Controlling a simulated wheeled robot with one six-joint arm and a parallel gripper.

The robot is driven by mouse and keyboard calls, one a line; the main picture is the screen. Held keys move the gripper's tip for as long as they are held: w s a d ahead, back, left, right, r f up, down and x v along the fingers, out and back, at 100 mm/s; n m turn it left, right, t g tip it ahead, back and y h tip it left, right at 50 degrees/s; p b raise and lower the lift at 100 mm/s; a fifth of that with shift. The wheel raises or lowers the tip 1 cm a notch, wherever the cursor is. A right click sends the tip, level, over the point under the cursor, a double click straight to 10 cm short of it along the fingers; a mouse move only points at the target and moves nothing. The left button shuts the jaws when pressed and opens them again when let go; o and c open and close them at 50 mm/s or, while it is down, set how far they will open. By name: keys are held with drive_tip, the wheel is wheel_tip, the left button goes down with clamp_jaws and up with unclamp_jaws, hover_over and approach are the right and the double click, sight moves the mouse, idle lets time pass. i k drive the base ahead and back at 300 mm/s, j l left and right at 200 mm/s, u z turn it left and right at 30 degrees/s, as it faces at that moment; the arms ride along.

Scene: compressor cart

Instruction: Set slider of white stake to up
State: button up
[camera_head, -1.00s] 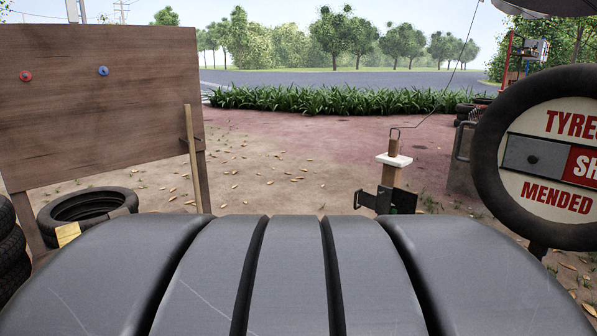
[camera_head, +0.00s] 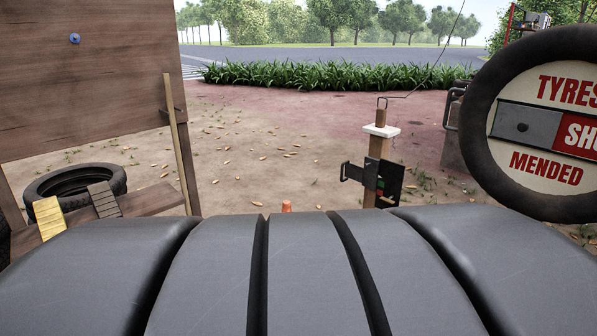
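The white stake is a brown wooden post (camera_head: 378,150) with a white cap (camera_head: 381,131) near its top, right of centre. It stands upright on the bare ground. A dark bracket or plate (camera_head: 389,181) with a handle-like loop (camera_head: 351,172) is fixed to the post below the cap. Small green and red marks show beside the plate. I cannot tell which part is the slider or its position. The stake's foot is hidden behind my grey body. My gripper is not in view.
A round tyre-framed sign (camera_head: 545,120) stands close at right. A wooden board (camera_head: 75,80) and a bench (camera_head: 150,200) with a tyre (camera_head: 72,183) are at left. A small orange object (camera_head: 286,206) shows ahead. Leaf-strewn ground between is open. A hedge (camera_head: 330,76) lies behind.

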sight(368, 174)
drive_tip(key=i+l, duration=0.15)
drive_tip(key=i, duration=0.25)
drive_tip(key=i+l+u, duration=0.1)
drive_tip(key=i, duration=0.25)
drive_tip(key=i+l, duration=0.2)
drive_tip(key=i, duration=0.2)
